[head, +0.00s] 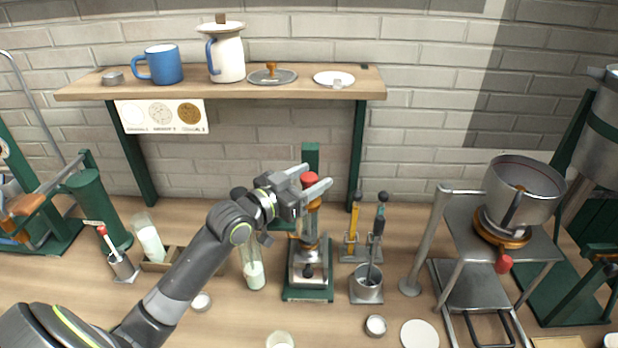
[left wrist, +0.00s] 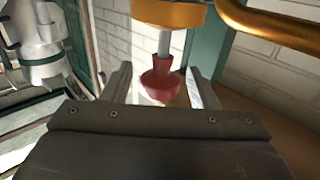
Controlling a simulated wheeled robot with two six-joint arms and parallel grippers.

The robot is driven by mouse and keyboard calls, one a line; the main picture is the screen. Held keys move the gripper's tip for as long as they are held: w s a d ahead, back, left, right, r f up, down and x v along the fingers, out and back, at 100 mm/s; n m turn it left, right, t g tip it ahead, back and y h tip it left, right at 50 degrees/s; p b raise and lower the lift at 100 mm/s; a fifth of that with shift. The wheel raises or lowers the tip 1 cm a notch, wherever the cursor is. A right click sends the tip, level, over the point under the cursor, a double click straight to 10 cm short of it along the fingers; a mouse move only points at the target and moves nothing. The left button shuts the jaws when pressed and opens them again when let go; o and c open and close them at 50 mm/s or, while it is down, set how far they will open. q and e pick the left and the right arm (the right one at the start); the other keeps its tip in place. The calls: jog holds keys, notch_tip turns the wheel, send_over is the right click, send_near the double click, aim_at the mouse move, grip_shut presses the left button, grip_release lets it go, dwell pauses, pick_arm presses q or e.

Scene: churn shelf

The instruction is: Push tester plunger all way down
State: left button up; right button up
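The tester (head: 309,293) stands upright on the table, with a dark green base and post, metal body and brass parts. Its plunger has a red knob (head: 310,179) on top; in the left wrist view the knob (left wrist: 160,84) sits on a grey rod beside a brass collar (left wrist: 172,13). My left gripper (head: 316,180) is open, with its two fingers on either side of the knob. In the left wrist view (left wrist: 158,88), gaps show between the knob and both fingers. The gripper hides part of the upper plunger. My right gripper is in neither view.
A wooden shelf (head: 220,90) with a blue mug (head: 163,65) and a white jug (head: 226,58) is above and behind. A glass bottle (head: 252,270) stands close left of the tester. A metal cup (head: 366,283) and a pot stand (head: 478,255) are to the right.

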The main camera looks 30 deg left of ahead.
aim_at(309, 176)
pick_arm(q)
jog(key=shift+r, duration=0.15)
notch_tip(309, 176, up, 10)
jog(key=shift+f, duration=0.1)
dwell(0.4)
jog(key=shift+f, duration=0.1)
